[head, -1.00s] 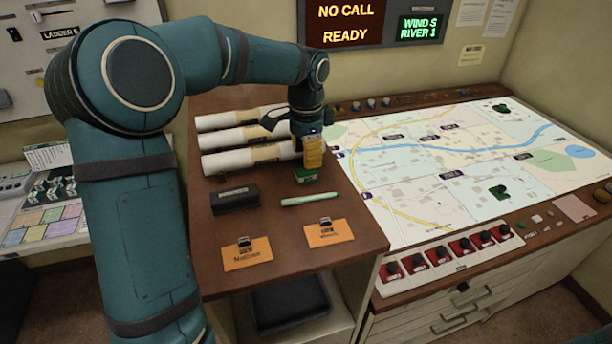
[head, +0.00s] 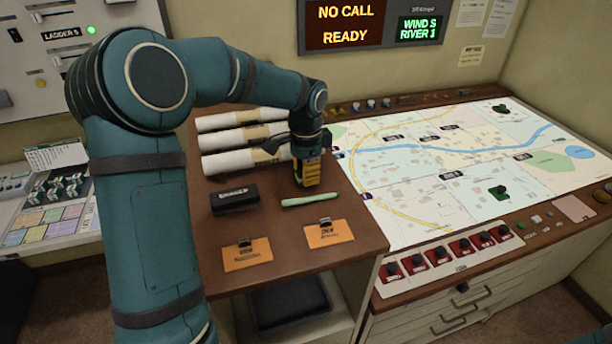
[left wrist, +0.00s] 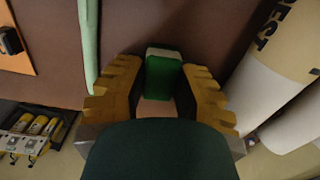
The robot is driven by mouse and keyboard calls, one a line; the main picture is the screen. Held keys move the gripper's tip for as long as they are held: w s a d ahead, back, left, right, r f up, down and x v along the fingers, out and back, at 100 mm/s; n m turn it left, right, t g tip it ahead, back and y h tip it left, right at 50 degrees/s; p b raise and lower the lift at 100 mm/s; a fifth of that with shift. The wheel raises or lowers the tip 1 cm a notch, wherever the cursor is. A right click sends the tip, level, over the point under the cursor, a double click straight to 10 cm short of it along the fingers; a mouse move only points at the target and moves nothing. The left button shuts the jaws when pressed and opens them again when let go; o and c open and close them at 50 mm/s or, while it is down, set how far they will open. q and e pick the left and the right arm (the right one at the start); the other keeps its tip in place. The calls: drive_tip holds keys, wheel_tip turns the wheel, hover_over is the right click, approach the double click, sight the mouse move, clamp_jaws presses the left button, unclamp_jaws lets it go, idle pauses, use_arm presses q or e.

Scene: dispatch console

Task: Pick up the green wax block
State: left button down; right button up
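The green wax block (left wrist: 164,76) lies on the brown desk top, between the two yellow fingers of my left gripper (left wrist: 163,70) in the left wrist view. The fingers stand on either side of it, close to its sides, and do not look clamped on it. In the head view my left gripper (head: 308,180) points straight down at the desk, and its fingers hide most of the block. My right gripper is not in view.
Several white rolled tubes (head: 228,163) lie just behind and left of the gripper. A pale green stick (head: 309,200), a black box (head: 234,199) and two orange name tags (head: 247,254) lie nearer the front. A lit map (head: 440,165) is to the right.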

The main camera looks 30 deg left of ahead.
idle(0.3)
use_arm(q)
wheel_tip(320, 180, up, 10)
idle(0.5)
drive_tip(key=c, duration=1.6)
unclamp_jaws()
clamp_jaws()
drive_tip(key=shift+f, duration=0.1)
